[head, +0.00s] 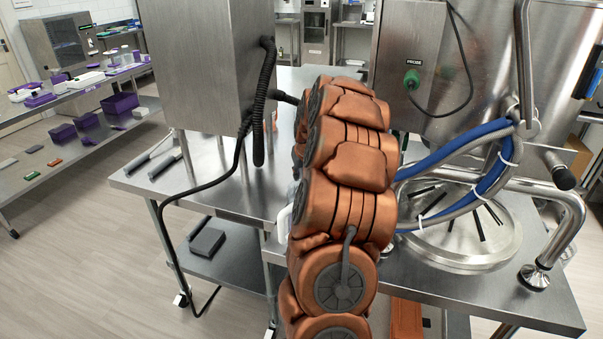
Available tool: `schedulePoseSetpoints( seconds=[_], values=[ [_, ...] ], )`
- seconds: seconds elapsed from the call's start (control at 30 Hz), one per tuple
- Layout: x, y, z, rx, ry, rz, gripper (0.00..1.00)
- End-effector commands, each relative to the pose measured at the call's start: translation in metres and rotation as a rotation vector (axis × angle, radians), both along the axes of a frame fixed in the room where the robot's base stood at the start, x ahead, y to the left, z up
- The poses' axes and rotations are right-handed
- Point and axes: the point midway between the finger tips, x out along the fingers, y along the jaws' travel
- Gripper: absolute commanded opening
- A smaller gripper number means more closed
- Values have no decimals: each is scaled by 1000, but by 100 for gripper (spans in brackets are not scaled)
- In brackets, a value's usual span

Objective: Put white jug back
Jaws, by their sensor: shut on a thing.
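My orange arm fills the middle of the head view and runs up from the bottom edge. My gripper is hidden behind the arm links, so its fingers do not show. A small white piece (284,222) shows just left of the arm, near the front edge of the steel table (225,188). It looks like part of the white jug, but most of it is hidden. I cannot see how the gripper and the jug touch.
A steel machine box (205,65) with black cables stands at the left of the table. At right are a large steel vessel (480,75), blue and grey hoses (450,158) and a round steel lid (460,240). Two dark-handled tools (160,160) lie at the table's left end.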

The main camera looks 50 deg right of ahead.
Motion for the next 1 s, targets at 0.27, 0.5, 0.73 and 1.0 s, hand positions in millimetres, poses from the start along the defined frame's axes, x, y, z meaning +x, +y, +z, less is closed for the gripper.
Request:
schedulePoseSetpoints(
  seconds=[0.27,0.5,0.73,1.0],
  values=[
    [0,0,-2,-1,-1,0,30],
    [0,0,-2,0,0,0,48],
    [0,0,-2,0,0,0,48],
    [-4,3,11,-3,-3,0,48]
  ],
)
